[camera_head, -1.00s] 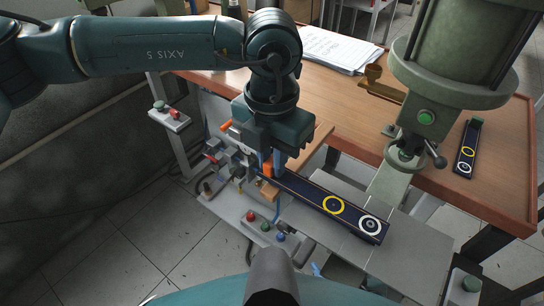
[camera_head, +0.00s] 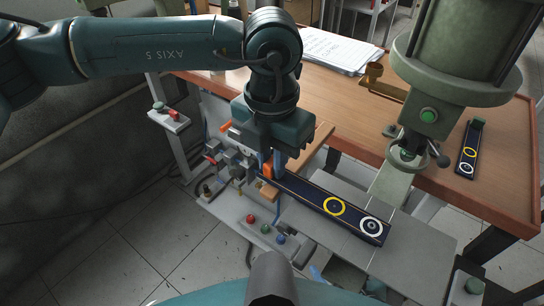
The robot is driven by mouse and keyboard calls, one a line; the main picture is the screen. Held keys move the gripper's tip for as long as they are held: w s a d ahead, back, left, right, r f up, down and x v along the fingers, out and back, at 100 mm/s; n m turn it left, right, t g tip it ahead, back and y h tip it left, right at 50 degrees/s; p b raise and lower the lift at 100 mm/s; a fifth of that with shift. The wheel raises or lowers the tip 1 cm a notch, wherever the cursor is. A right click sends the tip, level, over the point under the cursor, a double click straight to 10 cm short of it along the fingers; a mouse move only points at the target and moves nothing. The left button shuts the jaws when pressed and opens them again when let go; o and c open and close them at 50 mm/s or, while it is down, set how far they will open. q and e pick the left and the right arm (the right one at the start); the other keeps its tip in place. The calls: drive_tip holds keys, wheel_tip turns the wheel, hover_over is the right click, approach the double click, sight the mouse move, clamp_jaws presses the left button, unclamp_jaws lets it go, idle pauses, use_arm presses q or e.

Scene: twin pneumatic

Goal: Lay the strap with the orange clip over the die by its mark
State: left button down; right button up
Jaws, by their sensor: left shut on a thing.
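A long dark strap (camera_head: 306,195) with an orange clip (camera_head: 268,170) at its near-left end slants down to the right. It bears a yellow ring (camera_head: 334,206) and a white ring (camera_head: 371,226) near its far end. My left gripper (camera_head: 266,178) is shut on the strap at the clip end; its fingertips are partly hidden by the clip and the wrist. The strap lies over or just above a grey plate (camera_head: 330,243); I cannot tell whether they touch. I cannot make out the die clearly. My right gripper is out of view.
A large green press (camera_head: 455,75) stands at the right, its ram above a pale green arm. A second strap (camera_head: 468,150) with a green clip lies on the wooden table (camera_head: 490,190). Papers and a brass piece (camera_head: 375,75) lie farther back. Coloured buttons (camera_head: 265,229) sit below the gripper.

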use_arm(q)
drive_tip(key=shift+f, duration=0.15)
drive_tip(key=c, duration=1.3)
unclamp_jaws()
